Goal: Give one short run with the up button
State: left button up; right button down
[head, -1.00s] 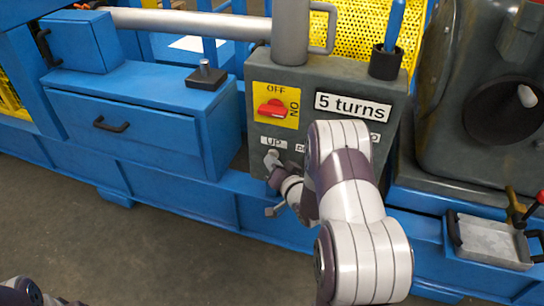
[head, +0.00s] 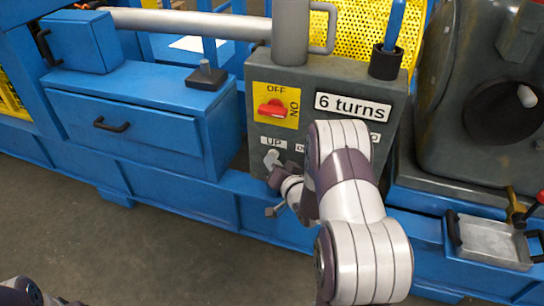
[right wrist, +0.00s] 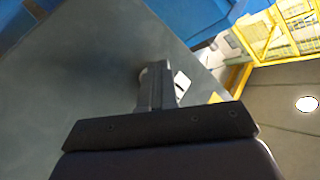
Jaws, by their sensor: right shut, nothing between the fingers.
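The grey control box carries a white label marked UP (head: 273,143). My right gripper (head: 271,160) is shut and empty, its tips at the panel just below that label. The up button is mostly hidden by the fingers, and I cannot tell whether it is pressed in. In the right wrist view, the closed fingers (right wrist: 155,88) reach the grey panel (right wrist: 85,70) beside a white label (right wrist: 181,84). The display sign (head: 352,104) reads "6 turns". My left gripper is out of view.
A blue drawer cabinet (head: 130,115) stands left of the control box. A grey pipe (head: 290,30) and a dark cup with a blue handle (head: 387,62) stand above it. A metal tray (head: 490,240) is at the right. The floor in front is clear.

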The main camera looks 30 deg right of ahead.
jog(key=shift+s+a+p, duration=0.35)
jog(key=shift+s+a, duration=0.25)
jog(key=shift+a, duration=0.1)
jog(key=s+a+p, duration=0.1)
jog(key=s+a, duration=0.2)
jog(key=shift+s+a, duration=0.15)
jog(key=shift+a, duration=0.25)
dwell(0.4)
